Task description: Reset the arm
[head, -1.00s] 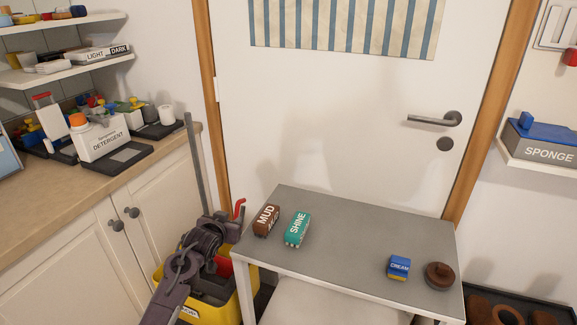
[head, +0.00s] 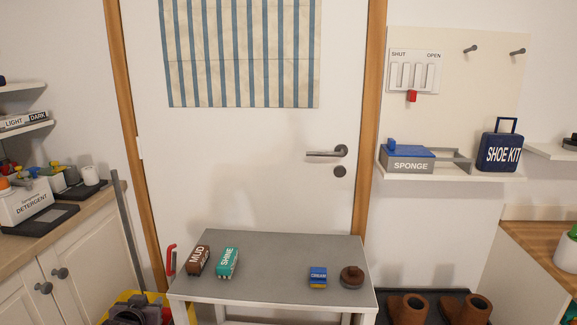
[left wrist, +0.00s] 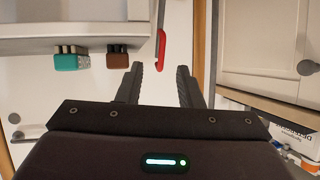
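My left gripper (head: 138,312) shows only partly at the bottom left of the head view, low beside the left end of the grey table (head: 290,262). In the left wrist view, its two dark fingers (left wrist: 160,72) are spread apart with nothing between them. A red, hooked handle (head: 170,261) stands by the table's left edge. It also shows in the left wrist view (left wrist: 160,48), beyond the fingertips and apart from them. My right arm and gripper are in neither view.
The table bears a brown MUD brush (head: 198,260), a green SHINE brush (head: 227,262), a CREAM box (head: 318,277) and a round brown item (head: 352,276). A yellow bin (head: 118,299) is near my left gripper. A counter (head: 70,218) stands left; boots (head: 408,308) stand right.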

